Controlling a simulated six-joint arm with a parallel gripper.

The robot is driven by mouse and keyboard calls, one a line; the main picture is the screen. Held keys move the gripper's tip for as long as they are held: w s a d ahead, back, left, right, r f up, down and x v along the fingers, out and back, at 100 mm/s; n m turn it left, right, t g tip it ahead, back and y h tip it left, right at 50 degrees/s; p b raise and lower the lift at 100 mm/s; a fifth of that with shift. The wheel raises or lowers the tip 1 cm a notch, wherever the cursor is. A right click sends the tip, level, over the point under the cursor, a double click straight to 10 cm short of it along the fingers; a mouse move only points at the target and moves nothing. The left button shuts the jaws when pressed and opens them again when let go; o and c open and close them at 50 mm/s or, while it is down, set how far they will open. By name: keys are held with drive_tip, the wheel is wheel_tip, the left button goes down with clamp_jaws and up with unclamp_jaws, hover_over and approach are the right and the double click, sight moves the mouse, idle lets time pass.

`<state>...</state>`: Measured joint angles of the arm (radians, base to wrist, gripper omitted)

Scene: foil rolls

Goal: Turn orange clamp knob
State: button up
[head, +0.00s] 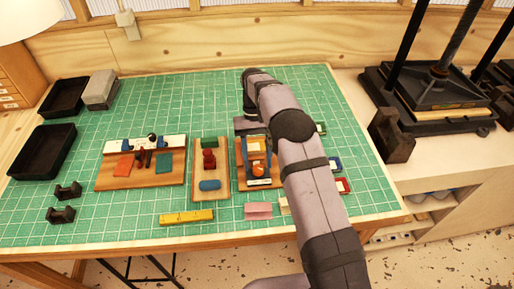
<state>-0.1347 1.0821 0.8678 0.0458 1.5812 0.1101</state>
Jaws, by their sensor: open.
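The orange clamp knob (258,169) is a small rounded piece on the rightmost wooden jig (241,181), just left of my arm. Blue, dark and pale parts lie close around it on the jig. My arm reaches in from the lower right and covers the area right of the jig. My gripper (249,126) shows as a dark grey shape at the far end of the jig, behind the knob. It is open, and its fingertips are mostly hidden. I cannot tell how high it is above the jig, but it appears apart from the knob.
Left of the jig stand a wooden block (197,190) with red, green and blue pieces and a wider board (110,180). Black trays (43,152) lie at the left.

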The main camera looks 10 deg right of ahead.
drive_tip(key=v, duration=0.6)
idle(0.3)
idle(0.5)
drive_tip(key=shift+d+r, duration=0.1)
drive_tip(key=shift+r, duration=0.05)
drive_tip(key=s+d+f+t, duration=0.1)
drive_tip(key=s+d, duration=0.1)
drive_tip(key=s, duration=0.7)
drive_tip(key=s+d+t, duration=0.2)
drive_tip(key=s+d, duration=0.1)
drive_tip(key=s, duration=0.6)
drive_tip(key=s+d+f+t+b, duration=0.1)
drive_tip(key=s+d, duration=0.1)
drive_tip(key=s, duration=0.7)
drive_tip(key=shift+s+d+f, duration=0.2)
drive_tip(key=shift+f, duration=0.2)
